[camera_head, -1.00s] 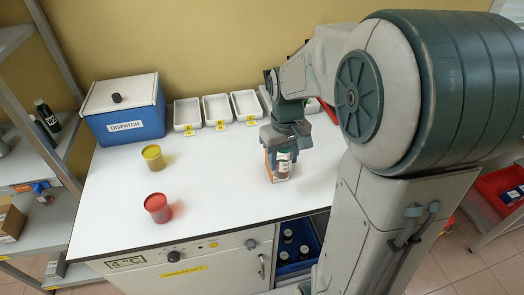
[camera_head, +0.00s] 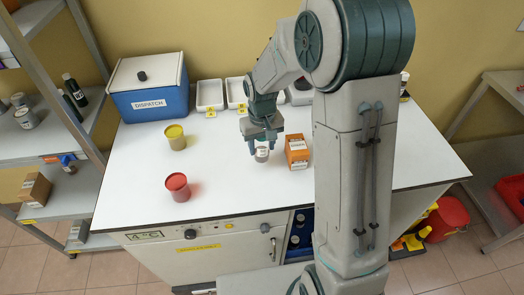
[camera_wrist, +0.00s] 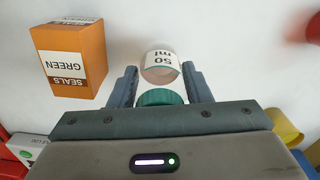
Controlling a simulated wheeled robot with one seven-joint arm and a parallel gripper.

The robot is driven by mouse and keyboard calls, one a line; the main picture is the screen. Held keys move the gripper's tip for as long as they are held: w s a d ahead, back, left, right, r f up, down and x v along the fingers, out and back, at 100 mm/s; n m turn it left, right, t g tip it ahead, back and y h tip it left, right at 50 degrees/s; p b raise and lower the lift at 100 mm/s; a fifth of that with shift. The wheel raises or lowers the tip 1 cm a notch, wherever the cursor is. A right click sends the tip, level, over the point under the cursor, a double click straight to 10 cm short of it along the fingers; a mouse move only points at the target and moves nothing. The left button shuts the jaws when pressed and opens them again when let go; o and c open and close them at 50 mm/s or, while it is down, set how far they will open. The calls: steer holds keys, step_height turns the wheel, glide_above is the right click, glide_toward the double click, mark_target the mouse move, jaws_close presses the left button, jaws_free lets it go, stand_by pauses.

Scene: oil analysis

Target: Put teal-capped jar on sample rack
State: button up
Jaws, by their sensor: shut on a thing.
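The teal-capped jar is a small clear jar with a white "50 ml" label (camera_wrist: 161,68). Its teal cap (camera_wrist: 161,97) sits between my fingers in the wrist view. In the head view the jar (camera_head: 262,155) shows under my gripper (camera_head: 263,146), its cap hidden by the fingers. My gripper (camera_wrist: 160,88) is shut on the jar, which hangs at or just above the white worktop; I cannot tell if it touches. No thing in view is clearly marked as the sample rack.
An orange seals box (camera_head: 297,152) stands just right of the jar. Yellow (camera_head: 175,137) and red (camera_head: 178,187) containers stand to the left. The blue dispatch box (camera_head: 150,103) and white trays (camera_head: 210,95) line the back. A shelf unit (camera_head: 52,150) is at far left.

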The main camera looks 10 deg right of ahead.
mark_target(262, 153)
steer(key=shift+f+p, duration=0.35)
steer(key=shift+f, duration=1.5)
steer(key=shift+f, duration=0.2)
steer(key=o, duration=1)
steer(key=shift+r, duration=0.1)
